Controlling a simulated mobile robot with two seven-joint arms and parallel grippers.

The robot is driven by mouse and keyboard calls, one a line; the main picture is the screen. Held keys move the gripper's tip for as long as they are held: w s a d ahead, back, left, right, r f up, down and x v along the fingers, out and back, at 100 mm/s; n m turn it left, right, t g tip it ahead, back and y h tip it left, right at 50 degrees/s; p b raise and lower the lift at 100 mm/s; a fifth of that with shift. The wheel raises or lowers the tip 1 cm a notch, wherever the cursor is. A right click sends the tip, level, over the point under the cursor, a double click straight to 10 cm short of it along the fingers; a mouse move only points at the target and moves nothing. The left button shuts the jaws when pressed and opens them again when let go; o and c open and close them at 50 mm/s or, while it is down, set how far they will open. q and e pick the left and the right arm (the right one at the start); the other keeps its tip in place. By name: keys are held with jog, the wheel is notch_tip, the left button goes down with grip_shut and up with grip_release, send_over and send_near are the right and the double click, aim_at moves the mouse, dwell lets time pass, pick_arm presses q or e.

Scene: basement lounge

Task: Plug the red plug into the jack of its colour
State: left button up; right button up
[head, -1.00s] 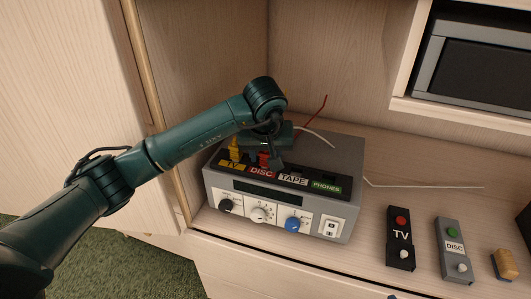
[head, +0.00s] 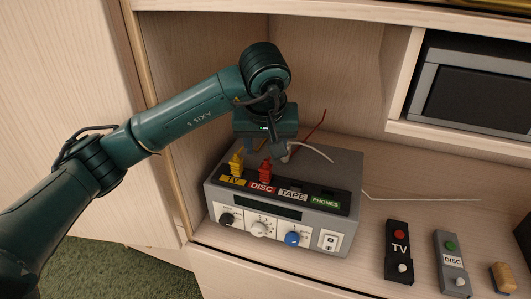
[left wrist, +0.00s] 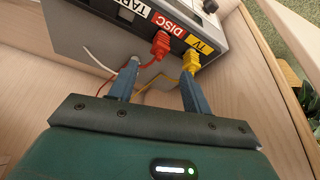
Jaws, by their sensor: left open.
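The red plug (head: 265,172) stands upright at the jack with the red DISC label (head: 262,187) on the grey box (head: 345,168). It looks seated there, and a red cable trails from it. It also shows in the left wrist view (left wrist: 160,46), just beyond the fingertips. My left gripper (head: 264,150) is open and empty, pointing down just above the red plug; its two fingers show apart in the left wrist view (left wrist: 160,71). My right gripper is not in view.
A yellow plug (head: 237,163) stands at the TV jack, close left of the red one. The TV remote (head: 399,255) and DISC remote (head: 452,262) lie right on the shelf. The cabinet walls are close behind and left.

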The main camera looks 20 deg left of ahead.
pick_arm(q)
jog(key=s+d+f+n+g+h, duration=0.1)
jog(key=s+d+f+g+h, duration=0.2)
jog(key=s+d+h, duration=0.35)
jog(key=s+d+f+n+g+h, duration=0.1)
jog(key=s+d+f+g+h, duration=0.2)
jog(key=s+d, duration=0.5)
jog(key=s+d+r+n+g+h, duration=0.2)
jog(key=s+d+r+n+h, duration=0.5)
jog(key=n+h, duration=0.35)
jog(key=w+a+f+n+t+y, duration=0.15)
jog(key=a+n+t, duration=0.25)
jog(key=n+t, duration=0.55)
jog(key=w+a+n+t+y, duration=0.25)
jog(key=a+n+t, duration=0.2)
jog(key=n, duration=0.95)
jog(key=w+a+n+t+y, duration=0.1)
jog(key=w+a+n+t, duration=0.25)
jog(key=n+t, duration=0.65)
jog(key=s+a+f+n+g+y, duration=0.3)
jog(key=f+n+y, duration=0.1)
jog(key=f+n, duration=0.4)
jog(key=s+a+f+n+g+y, duration=0.3)
jog(key=s+a+f+n+y, duration=0.1)
jog(key=f+n, duration=0.4)
jog(key=n, duration=0.2)
jog(key=shift+a+n+g+y, duration=0.3)
jog(key=shift+n+y, duration=0.1)
